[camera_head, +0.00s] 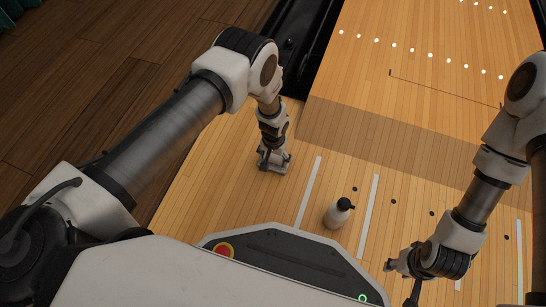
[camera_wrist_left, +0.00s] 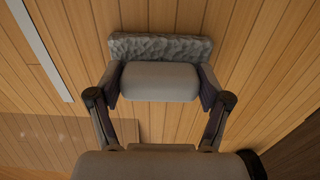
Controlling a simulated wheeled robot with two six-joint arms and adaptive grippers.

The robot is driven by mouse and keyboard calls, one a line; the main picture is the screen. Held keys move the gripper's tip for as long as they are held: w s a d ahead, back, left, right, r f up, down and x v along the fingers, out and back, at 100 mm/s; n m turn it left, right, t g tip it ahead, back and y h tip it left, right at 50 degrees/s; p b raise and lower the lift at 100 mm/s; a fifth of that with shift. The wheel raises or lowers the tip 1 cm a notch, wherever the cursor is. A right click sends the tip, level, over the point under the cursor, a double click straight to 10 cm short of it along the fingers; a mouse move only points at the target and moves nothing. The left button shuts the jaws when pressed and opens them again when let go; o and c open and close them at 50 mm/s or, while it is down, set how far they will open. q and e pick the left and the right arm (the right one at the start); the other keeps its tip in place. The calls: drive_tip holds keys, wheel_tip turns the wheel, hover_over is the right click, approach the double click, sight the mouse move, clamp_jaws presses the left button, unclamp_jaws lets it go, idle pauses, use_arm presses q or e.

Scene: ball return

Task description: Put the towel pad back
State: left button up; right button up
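The towel pad has a rough grey strip (camera_wrist_left: 160,46) and a smooth light-grey rounded block in front of it. In the left wrist view, my left gripper (camera_wrist_left: 160,84) has its fingers against both ends of the smooth block. In the head view, my left gripper (camera_head: 273,158) points down at the lane boards, with the grey pad (camera_head: 271,168) at its tips. I cannot tell whether the pad touches the boards. My right gripper (camera_head: 400,267) is at the lower right, over the boards; its finger opening is unclear.
White stripes (camera_head: 368,215) and dark dots mark the lane. A black gutter (camera_head: 298,45) runs behind my left arm. My console with a red button (camera_head: 223,250) is in front.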

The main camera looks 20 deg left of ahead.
sight(274, 156)
use_arm(q)
drive_tip(key=o, duration=0.3)
drive_tip(key=shift+r, duration=0.15)
wheel_tip(274, 156, up, 12)
drive_tip(key=p, duration=0.7)
drive_tip(key=s+a+r, duration=0.2)
drive_tip(key=s+a, duration=0.1)
drive_tip(key=s, duration=0.6)
drive_tip(key=s+a+r, duration=0.2)
drive_tip(key=s+a, duration=0.1)
drive_tip(key=s, duration=0.5)
drive_tip(key=s+a+r, duration=0.3)
drive_tip(key=s, duration=0.6)
drive_tip(key=shift+s+a+n, duration=0.35)
drive_tip(key=shift+a+n, duration=0.05)
